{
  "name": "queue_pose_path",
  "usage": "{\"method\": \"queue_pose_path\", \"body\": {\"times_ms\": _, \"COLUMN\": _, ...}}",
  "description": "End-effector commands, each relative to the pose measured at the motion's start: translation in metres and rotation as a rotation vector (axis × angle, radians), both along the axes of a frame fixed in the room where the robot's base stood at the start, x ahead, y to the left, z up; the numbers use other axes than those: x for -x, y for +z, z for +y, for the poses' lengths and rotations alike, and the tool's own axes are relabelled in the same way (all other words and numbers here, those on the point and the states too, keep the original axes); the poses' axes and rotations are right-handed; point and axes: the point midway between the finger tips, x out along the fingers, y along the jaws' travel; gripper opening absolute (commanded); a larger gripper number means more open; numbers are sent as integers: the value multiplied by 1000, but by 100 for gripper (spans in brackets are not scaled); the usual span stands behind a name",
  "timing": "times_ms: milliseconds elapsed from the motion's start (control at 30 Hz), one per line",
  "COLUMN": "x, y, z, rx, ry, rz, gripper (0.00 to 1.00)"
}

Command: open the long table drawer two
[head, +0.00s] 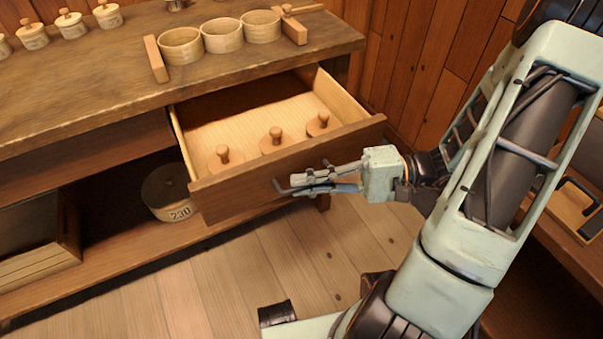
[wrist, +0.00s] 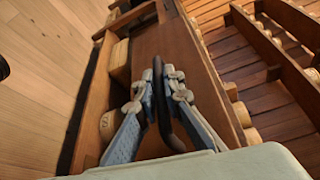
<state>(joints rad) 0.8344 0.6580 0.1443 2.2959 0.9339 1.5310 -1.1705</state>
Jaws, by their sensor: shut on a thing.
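The long table (head: 90,80) has a drawer (head: 290,165) at its right end, and this drawer stands pulled well out. Inside it lie several round wooden lids with knobs (head: 272,138). My gripper (head: 285,186) is at the drawer front, its fingers shut on the dark bar handle. In the wrist view my gripper (wrist: 160,80) has its two fingers on either side of the dark handle (wrist: 168,115), against the brown drawer front (wrist: 200,110). Part of the handle is hidden by the fingers.
Floor (head: 250,270) before the drawer is clear.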

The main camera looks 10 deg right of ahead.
Motion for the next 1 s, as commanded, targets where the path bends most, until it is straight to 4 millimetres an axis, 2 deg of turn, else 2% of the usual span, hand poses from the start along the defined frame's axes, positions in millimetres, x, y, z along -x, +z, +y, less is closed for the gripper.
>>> {"method": "queue_pose_path", "body": {"times_ms": 233, "x": 9, "y": 0, "z": -4, "rx": 2, "ry": -4, "rz": 0, "gripper": 0}}
{"method": "queue_pose_path", "body": {"times_ms": 600, "x": 9, "y": 0, "z": -4, "rx": 2, "ry": -4, "rz": 0, "gripper": 0}}
{"method": "queue_pose_path", "body": {"times_ms": 633, "x": 9, "y": 0, "z": -4, "rx": 2, "ry": -4, "rz": -1, "gripper": 9}}
{"method": "queue_pose_path", "body": {"times_ms": 800, "x": 9, "y": 0, "z": -4, "rx": 2, "ry": -3, "rz": 0, "gripper": 26}}
{"method": "queue_pose_path", "body": {"times_ms": 1000, "x": 10, "y": 0, "z": -3, "rx": 0, "ry": -2, "rz": 0, "gripper": 26}}
